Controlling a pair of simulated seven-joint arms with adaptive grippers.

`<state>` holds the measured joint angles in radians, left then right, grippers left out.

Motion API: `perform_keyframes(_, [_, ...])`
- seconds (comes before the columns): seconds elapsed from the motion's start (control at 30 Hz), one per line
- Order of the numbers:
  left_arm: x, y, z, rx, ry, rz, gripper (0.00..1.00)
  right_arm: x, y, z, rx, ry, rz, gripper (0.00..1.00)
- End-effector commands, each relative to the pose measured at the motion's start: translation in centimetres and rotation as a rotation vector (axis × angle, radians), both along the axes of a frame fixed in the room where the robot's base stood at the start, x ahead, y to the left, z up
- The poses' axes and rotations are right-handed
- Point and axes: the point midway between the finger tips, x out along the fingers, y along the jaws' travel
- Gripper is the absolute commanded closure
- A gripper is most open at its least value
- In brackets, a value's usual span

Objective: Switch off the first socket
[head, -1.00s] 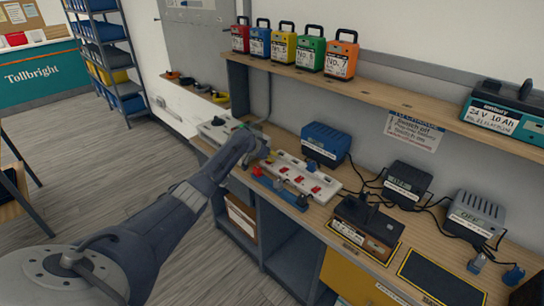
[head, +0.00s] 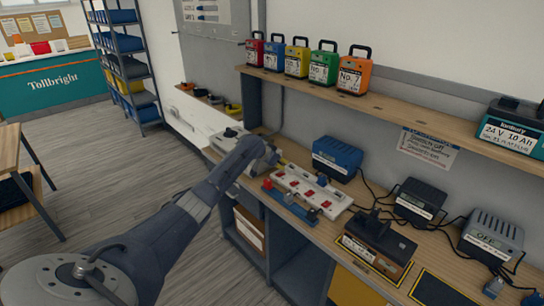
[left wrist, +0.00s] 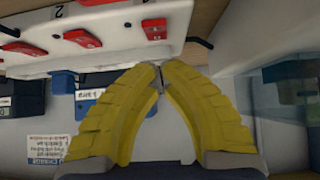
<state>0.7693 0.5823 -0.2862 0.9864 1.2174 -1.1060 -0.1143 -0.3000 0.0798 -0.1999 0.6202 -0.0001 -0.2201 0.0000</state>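The white socket strip (head: 325,196) with several red switches lies on the workbench in the head view. In the left wrist view its face (left wrist: 115,45) fills the top, seen at a slant, with a red switch marked 2 (left wrist: 82,38) and another red switch (left wrist: 154,30) to its right. My left gripper (head: 279,162) is over the strip's far left end in the head view, partly hidden by its own wrist. In the left wrist view its yellow fingers (left wrist: 163,70) are shut with tips together, nothing between them, just below the switches. My right gripper is not in view.
A blue charger (head: 338,158) stands behind the strip. A dark charger (head: 376,237) and grey chargers with cables stand to the right. A shelf (head: 390,107) with coloured battery packs hangs above.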

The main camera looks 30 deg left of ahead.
Motion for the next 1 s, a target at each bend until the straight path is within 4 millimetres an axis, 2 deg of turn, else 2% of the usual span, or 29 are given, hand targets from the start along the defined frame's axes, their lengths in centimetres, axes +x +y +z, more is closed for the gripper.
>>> perform_keyframes(0.03, [0.3, -0.2, 1.2, 0.003, -0.005, -0.003, 1.0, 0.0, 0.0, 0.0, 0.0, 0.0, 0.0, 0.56])
perform_keyframes(0.6, [-4.8, 1.1, 7.5, 0.003, -0.001, -0.001, 1.0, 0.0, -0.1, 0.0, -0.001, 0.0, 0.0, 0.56])
perform_keyframes(1.0, [-5.8, 1.2, 8.7, 0.001, 0.001, -0.002, 1.0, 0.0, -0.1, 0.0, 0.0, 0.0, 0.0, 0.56])
